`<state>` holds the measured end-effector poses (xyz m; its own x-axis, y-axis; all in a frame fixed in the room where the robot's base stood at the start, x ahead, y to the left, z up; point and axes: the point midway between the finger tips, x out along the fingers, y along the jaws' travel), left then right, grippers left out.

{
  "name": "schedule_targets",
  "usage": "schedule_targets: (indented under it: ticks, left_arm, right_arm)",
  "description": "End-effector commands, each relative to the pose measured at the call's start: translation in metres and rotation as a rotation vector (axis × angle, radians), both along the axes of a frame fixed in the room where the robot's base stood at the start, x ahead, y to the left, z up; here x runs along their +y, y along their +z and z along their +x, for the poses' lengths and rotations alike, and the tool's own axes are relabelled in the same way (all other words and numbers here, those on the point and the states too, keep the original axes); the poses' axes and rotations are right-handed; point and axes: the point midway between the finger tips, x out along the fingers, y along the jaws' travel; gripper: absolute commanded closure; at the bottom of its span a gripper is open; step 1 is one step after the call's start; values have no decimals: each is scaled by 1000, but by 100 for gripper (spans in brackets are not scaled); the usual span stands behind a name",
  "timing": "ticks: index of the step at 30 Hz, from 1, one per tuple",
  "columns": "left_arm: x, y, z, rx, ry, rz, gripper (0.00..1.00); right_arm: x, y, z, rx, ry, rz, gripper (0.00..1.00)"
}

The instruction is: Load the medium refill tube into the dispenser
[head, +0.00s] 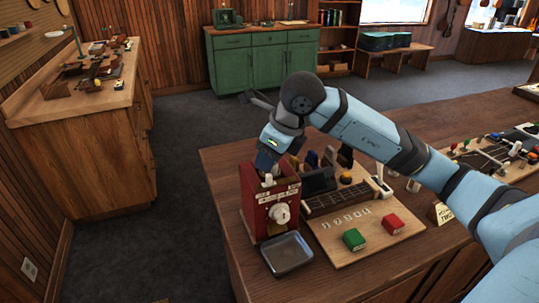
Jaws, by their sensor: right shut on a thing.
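The red dispenser (257,223) stands at the near left corner of the wooden counter, with a pale knob (280,213) on its front. My right gripper (267,163) points down directly over the dispenser's top. It is shut on a refill tube; only a small pale part (268,179) shows below the fingers, at the dispenser's top. The tube's size, and whether it is inside the opening, cannot be told. My left gripper is out of view.
A grey metal tray (287,254) sits in front of the dispenser. More small parts lie along the counter at right.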

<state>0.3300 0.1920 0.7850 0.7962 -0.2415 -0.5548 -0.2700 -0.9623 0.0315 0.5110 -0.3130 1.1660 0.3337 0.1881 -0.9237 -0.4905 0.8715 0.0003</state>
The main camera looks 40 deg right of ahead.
Motion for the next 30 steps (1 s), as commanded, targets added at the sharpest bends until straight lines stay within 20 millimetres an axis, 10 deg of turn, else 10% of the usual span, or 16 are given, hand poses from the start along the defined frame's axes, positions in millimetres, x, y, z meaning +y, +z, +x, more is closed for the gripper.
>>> schedule_targets:
  ticks: [30]
  left_arm:
    - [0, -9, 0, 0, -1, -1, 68]
  right_arm:
    - [0, -1, 0, -1, 0, 0, 86]
